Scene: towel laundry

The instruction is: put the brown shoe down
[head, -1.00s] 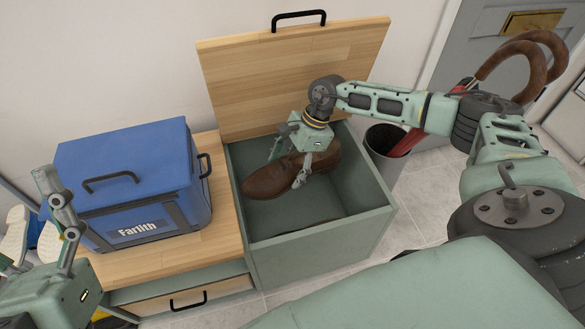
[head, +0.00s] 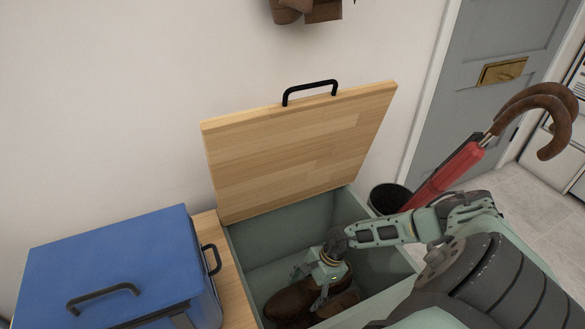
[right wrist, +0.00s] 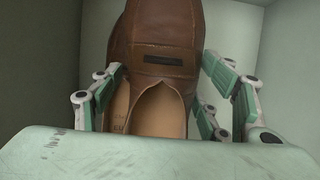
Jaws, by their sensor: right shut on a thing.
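The brown shoe (head: 291,303) is inside the green storage box (head: 378,244), low in its compartment. My right gripper (head: 318,287) is shut on the shoe from above. In the right wrist view the shoe (right wrist: 160,45) lies between the finger linkages, with its tan inside and a dark strap showing. Whether its sole touches the box floor is hidden. My left gripper is not in view.
The box's wooden lid (head: 300,150) stands open against the wall. A blue cooler (head: 120,262) sits on the wooden top (head: 234,290) to the left. A dark bin (head: 388,197) with a red umbrella (head: 450,172) stands to the right.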

